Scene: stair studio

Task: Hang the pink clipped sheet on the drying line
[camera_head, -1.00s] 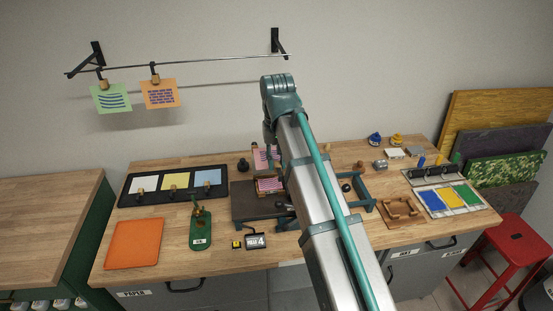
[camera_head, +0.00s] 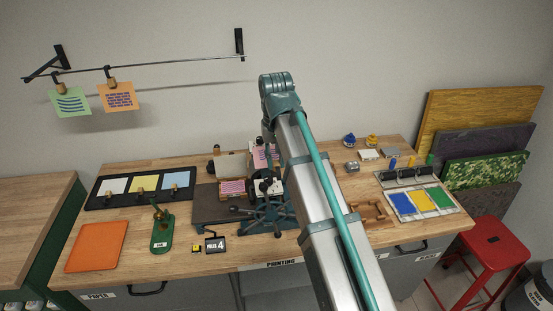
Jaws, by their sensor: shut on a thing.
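The pink sheet (camera_head: 263,153) with dark lines hangs just left of my arm's end, above the back of the bench. My gripper (camera_head: 268,143) is mostly hidden behind my arm; what shows of it is at the sheet's top, shut on the sheet. Its clip cannot be made out. The drying line (camera_head: 170,63) is a thin rod on two black wall brackets, up and left of my gripper. A green sheet (camera_head: 71,101) and an orange sheet (camera_head: 119,97) hang clipped on its left part. Its right part is bare.
A press (camera_head: 268,214) with another pink striped piece (camera_head: 232,187) stands below my gripper. A black tray (camera_head: 101,202) with white, yellow and blue sheets lies left. Coloured ink pads (camera_head: 421,201) lie right. The wall below the line's right half is clear.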

